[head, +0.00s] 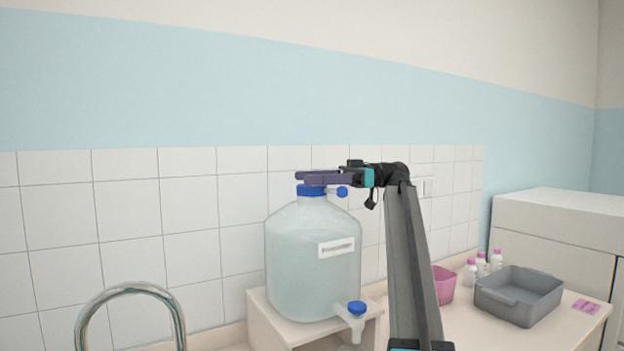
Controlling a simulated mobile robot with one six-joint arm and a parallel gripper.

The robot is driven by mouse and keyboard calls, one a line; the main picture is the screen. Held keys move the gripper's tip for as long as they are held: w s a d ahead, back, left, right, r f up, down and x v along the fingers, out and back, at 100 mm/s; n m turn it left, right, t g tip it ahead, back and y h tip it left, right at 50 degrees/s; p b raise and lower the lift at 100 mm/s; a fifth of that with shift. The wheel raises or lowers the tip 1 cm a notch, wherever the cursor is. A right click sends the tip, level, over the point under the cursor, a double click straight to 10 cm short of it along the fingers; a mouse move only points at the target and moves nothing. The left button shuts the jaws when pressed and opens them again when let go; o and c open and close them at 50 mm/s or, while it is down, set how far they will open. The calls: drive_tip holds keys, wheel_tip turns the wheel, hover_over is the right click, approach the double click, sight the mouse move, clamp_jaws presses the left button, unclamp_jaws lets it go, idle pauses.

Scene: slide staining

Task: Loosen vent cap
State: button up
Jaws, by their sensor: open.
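A small round blue cap (342,192) shows just right of the neck. I cannot tell for certain which of the two is the vent cap. My gripper (300,177) is open, its dark fingers reaching left, level with or just above the top of the wide cap. The fingers overlap the cap's upper edge in the picture. Whether they touch it or straddle it cannot be seen.
The cream stand (266,312) carries the carboy, whose white spigot (352,322) has a blue top. A metal faucet (130,292) is at lower left. A pink container (443,285), white bottles (470,273) and a grey basin (518,295) are right of my arm. The tiled wall is behind.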

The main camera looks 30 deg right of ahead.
drive_tip(key=shift+r, duration=0.1)
drive_tip(key=shift+r+p, duration=1.7)
drive_tip(key=shift+r, duration=0.1)
drive_tip(key=s+a+r+b, duration=0.1)
drive_tip(key=s+a+b, duration=0.2)
drive_tip(key=s, duration=1.2)
drive_tip(key=shift+s+x, duration=0.2)
drive_tip(key=shift+x, duration=0.85)
drive_tip(key=shift+s+r, duration=0.1)
drive_tip(key=shift+c, duration=0.2)
